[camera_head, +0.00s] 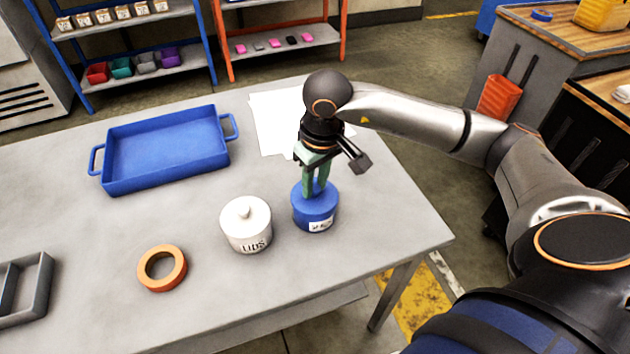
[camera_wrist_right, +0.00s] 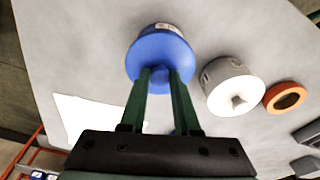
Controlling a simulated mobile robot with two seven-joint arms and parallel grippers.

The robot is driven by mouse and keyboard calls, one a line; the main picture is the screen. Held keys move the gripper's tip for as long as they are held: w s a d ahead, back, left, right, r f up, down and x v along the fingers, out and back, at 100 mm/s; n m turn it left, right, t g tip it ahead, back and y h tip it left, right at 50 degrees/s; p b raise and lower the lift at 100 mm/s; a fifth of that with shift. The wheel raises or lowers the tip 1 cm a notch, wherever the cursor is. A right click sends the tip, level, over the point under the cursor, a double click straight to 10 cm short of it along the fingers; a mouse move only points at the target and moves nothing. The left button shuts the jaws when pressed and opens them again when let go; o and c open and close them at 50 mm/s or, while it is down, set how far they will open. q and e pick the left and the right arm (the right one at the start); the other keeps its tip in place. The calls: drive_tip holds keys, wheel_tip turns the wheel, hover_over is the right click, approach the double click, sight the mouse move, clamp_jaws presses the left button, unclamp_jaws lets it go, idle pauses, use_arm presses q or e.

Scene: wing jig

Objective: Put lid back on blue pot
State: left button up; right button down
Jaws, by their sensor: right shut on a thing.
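The blue pot (camera_head: 316,213) with a white label stands near the right front part of the grey table. Its blue lid (camera_head: 302,193) is at the pot's top; I see no clear gap between them, but cannot tell if it is fully seated. My right gripper (camera_head: 317,186) points down with its green fingers shut on the lid's knob. In the right wrist view, the fingers (camera_wrist_right: 160,76) are on either side of the knob over the blue lid (camera_wrist_right: 160,50), which hides most of the pot. My left gripper is not in view.
A white lidded pot (camera_head: 246,226) stands just left of the blue pot. An orange ring (camera_head: 162,268), a blue tray (camera_head: 168,150) and a grey divided box (camera_head: 38,290) lie further left. White paper (camera_head: 272,125) lies behind. The table's right end is clear.

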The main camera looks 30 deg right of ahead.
drive_tip(key=shift+c, duration=0.4)
unclamp_jaws()
idle(0.4)
drive_tip(key=shift+r+p, duration=1.95)
drive_tip(key=shift+r, duration=1.55)
drive_tip(key=shift+c, duration=0.2)
clamp_jaws()
